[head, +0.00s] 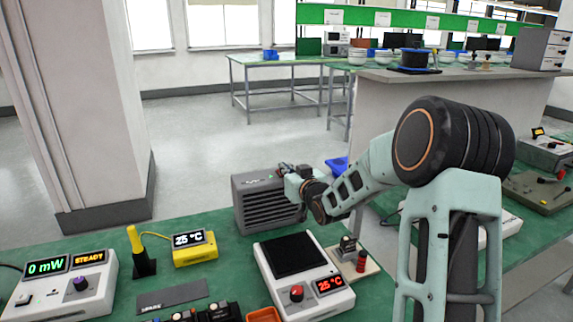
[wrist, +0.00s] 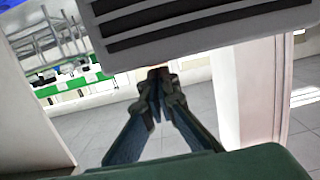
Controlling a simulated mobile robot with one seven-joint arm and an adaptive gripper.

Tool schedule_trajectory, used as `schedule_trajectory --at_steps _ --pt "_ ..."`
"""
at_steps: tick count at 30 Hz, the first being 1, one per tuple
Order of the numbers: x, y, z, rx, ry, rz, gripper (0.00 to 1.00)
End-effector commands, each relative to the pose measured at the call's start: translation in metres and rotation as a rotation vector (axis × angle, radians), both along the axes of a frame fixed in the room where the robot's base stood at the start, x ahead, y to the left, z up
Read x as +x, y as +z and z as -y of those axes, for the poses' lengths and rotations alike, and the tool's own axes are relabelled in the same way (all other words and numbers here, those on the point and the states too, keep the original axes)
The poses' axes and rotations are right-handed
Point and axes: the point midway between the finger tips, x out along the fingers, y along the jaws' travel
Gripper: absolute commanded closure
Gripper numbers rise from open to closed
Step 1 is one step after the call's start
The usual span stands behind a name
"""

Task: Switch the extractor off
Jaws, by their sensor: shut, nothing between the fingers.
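The extractor (head: 265,208) is a dark grey box with a slatted front, standing upright at the back edge of the green bench in the head view. Its slatted face (wrist: 200,22) fills the top of the wrist view. My gripper (head: 284,170) is at the top of the extractor, toward its right side, and my wrist covers part of that side. In the wrist view my gripper's fingers (wrist: 158,88) are together and empty, with their tips close to the edge of the slatted face. I cannot tell whether they touch it. No switch is clearly visible on the extractor.
A white hotplate unit (head: 318,295) with a red knob stands in front of the extractor. A yellow temperature meter (head: 194,250), a black stand with a yellow top (head: 140,255) and a power meter (head: 65,285) are to the left. A small red-and-black part (head: 361,262) sits right of the hotplate.

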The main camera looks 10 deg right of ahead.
Motion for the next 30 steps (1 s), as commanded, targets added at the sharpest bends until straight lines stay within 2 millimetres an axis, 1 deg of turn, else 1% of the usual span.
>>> schedule_trajectory --at_steps 11,16,17,23,26,29,30 --pt "0.0 -0.002 0.0 0.0 0.0 0.0 1.0" --pt "0.003 -0.01 -0.002 -0.003 0.001 -0.006 1.0" --pt "0.003 -0.007 -0.001 -0.002 0.001 -0.011 1.0" --pt "0.002 -0.007 -0.001 -0.001 0.001 -0.012 1.0" --pt "0.004 -0.002 -0.002 -0.002 0.001 -0.011 1.0" --pt "0.007 0.011 -0.006 -0.003 0.001 -0.009 1.0" --pt "0.009 0.017 -0.008 -0.003 0.001 -0.007 1.0"
